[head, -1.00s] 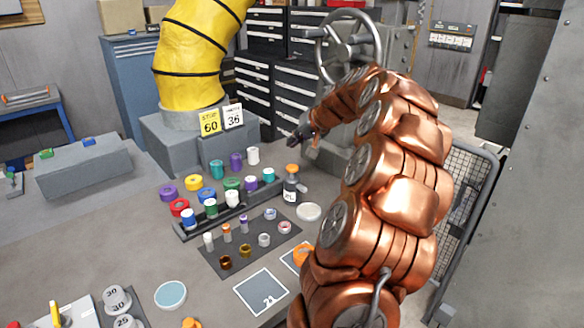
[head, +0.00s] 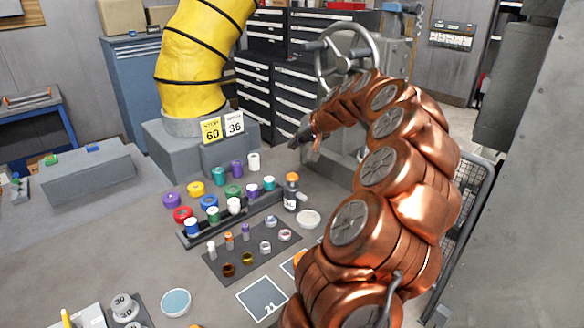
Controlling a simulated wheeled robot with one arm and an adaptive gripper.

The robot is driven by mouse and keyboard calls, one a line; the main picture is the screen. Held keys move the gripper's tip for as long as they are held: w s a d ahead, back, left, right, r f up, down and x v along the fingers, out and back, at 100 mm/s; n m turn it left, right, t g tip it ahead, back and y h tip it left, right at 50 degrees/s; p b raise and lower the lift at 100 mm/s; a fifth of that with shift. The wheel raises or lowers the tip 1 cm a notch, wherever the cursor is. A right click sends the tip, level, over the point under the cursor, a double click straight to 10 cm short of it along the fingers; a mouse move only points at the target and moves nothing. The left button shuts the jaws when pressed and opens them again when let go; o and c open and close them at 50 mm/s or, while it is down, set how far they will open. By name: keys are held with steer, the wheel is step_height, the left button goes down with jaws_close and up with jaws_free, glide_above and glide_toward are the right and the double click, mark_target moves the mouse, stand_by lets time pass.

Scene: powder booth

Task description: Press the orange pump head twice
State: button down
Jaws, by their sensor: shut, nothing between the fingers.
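A dark bottle with a white label (head: 291,197) stands upright at the right end of the row of coloured caps. Its orange top (head: 292,177) looks like the orange pump head. My gripper (head: 294,143) is small and dark in the head view, at the end of my copper arm. It appears shut and empty, pointing left, above and behind the orange top in the picture, with a gap between them. Its exact height and depth are hard to judge. Another orange item (head: 299,257) lies lower down, partly hidden by my arm.
A dark rack (head: 188,241) of coloured caps and a grey mat (head: 262,258) with small vials are left of the bottle. A pale round dish (head: 308,219) sits close to it. Yellow and white number signs (head: 211,130) stand behind. A handwheel (head: 347,48) is beyond my arm.

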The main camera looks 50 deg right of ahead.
steer(key=shift+w+a+r+p, duration=0.15)
steer(key=shift+r+p, duration=0.55)
steer(key=shift+p, duration=0.35)
steer(key=shift+f, duration=0.35)
steer(key=b, duration=0.2)
glide_above(294, 176)
step_height(294, 176, down, 7)
steer(key=shift+f, duration=0.1)
steer(key=shift+f+b, duration=0.35)
steer(key=shift+f, duration=0.35)
steer(key=shift+f, duration=0.15)
stand_by(0.5)
steer(key=shift+f+b, duration=0.25)
steer(key=shift+b, duration=0.45)
